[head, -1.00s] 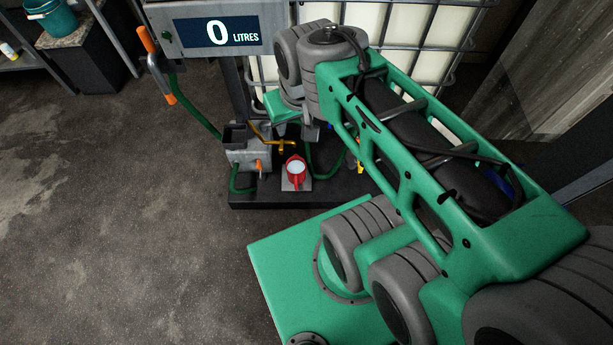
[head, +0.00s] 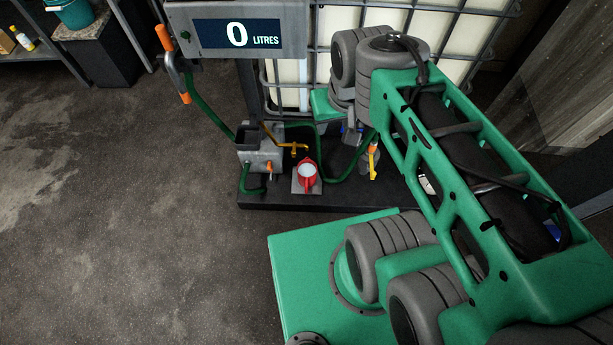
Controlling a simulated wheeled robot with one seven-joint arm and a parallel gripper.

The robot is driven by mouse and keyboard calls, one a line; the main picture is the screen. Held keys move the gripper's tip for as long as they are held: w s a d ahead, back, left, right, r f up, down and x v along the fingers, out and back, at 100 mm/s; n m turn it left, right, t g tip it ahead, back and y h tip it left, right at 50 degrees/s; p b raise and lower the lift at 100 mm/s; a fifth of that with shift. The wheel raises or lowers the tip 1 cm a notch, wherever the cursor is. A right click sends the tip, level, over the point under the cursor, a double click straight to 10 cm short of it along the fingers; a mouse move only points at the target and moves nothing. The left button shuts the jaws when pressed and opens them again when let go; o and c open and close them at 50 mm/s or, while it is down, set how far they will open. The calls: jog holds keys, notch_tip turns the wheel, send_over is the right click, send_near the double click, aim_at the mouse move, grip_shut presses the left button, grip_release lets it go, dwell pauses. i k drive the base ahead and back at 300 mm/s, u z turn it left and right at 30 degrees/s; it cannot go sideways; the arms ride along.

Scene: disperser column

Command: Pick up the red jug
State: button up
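The red jug (head: 308,177) stands upright on a small pale grey plate (head: 298,185) on the dark low platform. Its open top shows a whitish inside. My gripper (head: 351,133) is partly hidden under the end of my green arm, above and to the right of the jug in the picture. It is apart from the jug. Its fingers are too small and covered to show whether they are open or shut.
A grey metal box (head: 262,152) with a green hose stands left of the jug. A display reading 0 litres (head: 237,34) hangs above. The floor at left is clear.

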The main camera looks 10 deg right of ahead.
aim_at(306, 169)
jog(key=u, duration=2)
jog(key=k, duration=0.95)
jog(key=u, duration=0.3)
